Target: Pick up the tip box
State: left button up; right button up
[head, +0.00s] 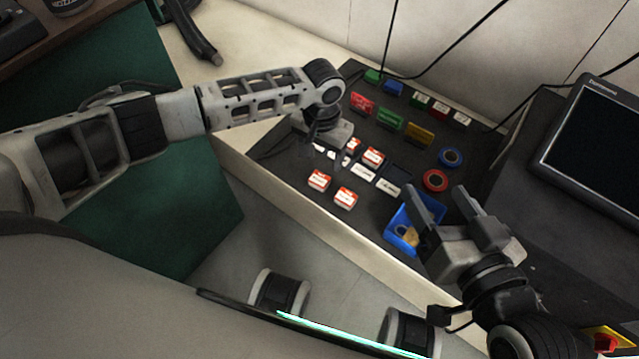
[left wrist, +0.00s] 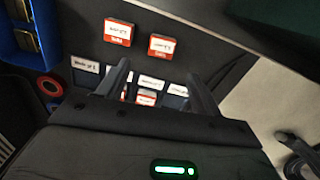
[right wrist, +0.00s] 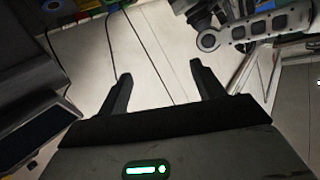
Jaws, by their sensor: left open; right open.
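Several small red-and-white boxes sit on the dark bench top in the head view. Two stand nearest the front edge, a left one (head: 319,180) and a right one (head: 345,198); another box (head: 373,156) is beside my left gripper. I cannot tell which is the tip box. My left gripper (head: 330,148) is open, pointing down over the bench. In the left wrist view a red-and-white box (left wrist: 147,97) shows between its fingers, partly hidden; two boxes (left wrist: 118,32) (left wrist: 162,46) lie beyond. My right gripper (head: 440,192) is open and empty, above the blue bin.
A blue bin (head: 391,231) with brass-coloured items stands at the bench's front. White label cards (head: 388,187), a red ring (head: 435,181) and a blue ring (head: 451,157) lie nearby. Coloured boxes (head: 420,134) line the back. A monitor (head: 600,130) stands at right.

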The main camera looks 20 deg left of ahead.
pick_arm(q)
jog(key=b, duration=0.2)
send_over(321, 176)
jog(key=f, duration=0.4)
jog(key=shift+s+d+f, duration=0.1)
jog(key=shift+s+f, duration=0.1)
jog(key=shift+s, duration=0.1)
jog(key=shift+f, duration=0.4)
jog(key=f+b, duration=0.2)
jog(key=f, duration=0.1)
jog(key=shift+w+f+b, duration=0.25)
jog(key=shift+f+b, duration=0.15)
jog(key=shift+f, duration=0.25)
jog(key=c, duration=1.1)
pick_arm(e)
jog(key=shift+w+a+r+m+t+y, duration=0.15)
jog(key=shift+a+r+m+t+y, duration=0.15)
jog(key=shift+r+m+t+y, duration=0.2)
jog(key=shift+w+a+r+m+t+y, duration=0.15)
jog(key=shift+a+r+m+t+y, duration=0.2)
jog(key=shift+r+y, duration=0.25)
